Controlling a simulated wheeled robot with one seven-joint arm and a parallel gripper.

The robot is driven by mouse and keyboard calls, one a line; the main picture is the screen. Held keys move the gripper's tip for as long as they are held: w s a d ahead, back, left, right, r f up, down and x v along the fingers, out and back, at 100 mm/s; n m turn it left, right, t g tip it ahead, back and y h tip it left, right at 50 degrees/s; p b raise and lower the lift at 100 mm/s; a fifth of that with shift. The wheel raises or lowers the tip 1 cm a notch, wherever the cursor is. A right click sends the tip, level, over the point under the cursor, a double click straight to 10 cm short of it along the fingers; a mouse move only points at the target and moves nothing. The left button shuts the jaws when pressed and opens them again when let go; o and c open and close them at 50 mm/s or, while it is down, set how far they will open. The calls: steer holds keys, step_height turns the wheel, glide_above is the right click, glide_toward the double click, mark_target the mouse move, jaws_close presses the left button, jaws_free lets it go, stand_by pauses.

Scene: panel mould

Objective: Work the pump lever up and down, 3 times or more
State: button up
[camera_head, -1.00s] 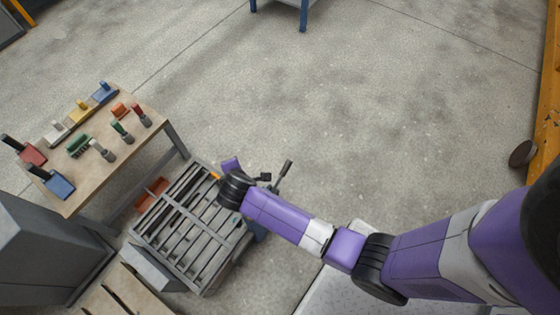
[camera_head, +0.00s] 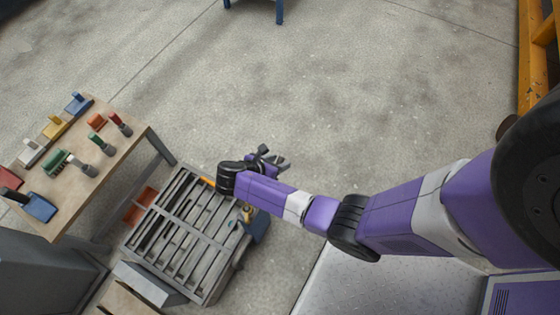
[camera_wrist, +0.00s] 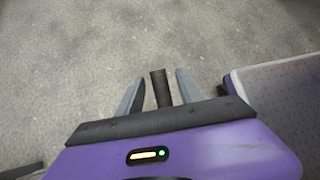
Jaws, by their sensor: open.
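The pump lever's dark ribbed handle (camera_wrist: 160,90) stands between my two gripper fingers in the wrist view. A gap shows on each side of the handle, so my gripper (camera_wrist: 160,78) is open around it and not closed on it. In the head view my gripper (camera_head: 274,160) is just beyond the upper right corner of the slatted mould; there I cannot clearly tell the lever from the fingers. The blue pump body (camera_head: 259,229) sits at the mould's right side, below my forearm, partly hidden.
The grey slatted mould (camera_head: 205,237) stands at lower left. Beside it is a wooden table (camera_head: 104,180) with several coloured tools. An orange-red bin (camera_head: 138,206) lies between them. A yellow frame (camera_head: 532,60) stands at far right. The floor above my arm is clear.

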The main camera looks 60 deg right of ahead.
steer(key=shift+s+d+f, duration=0.15)
steer(key=shift+d+f, duration=0.35)
jaws_close()
stand_by(1.2)
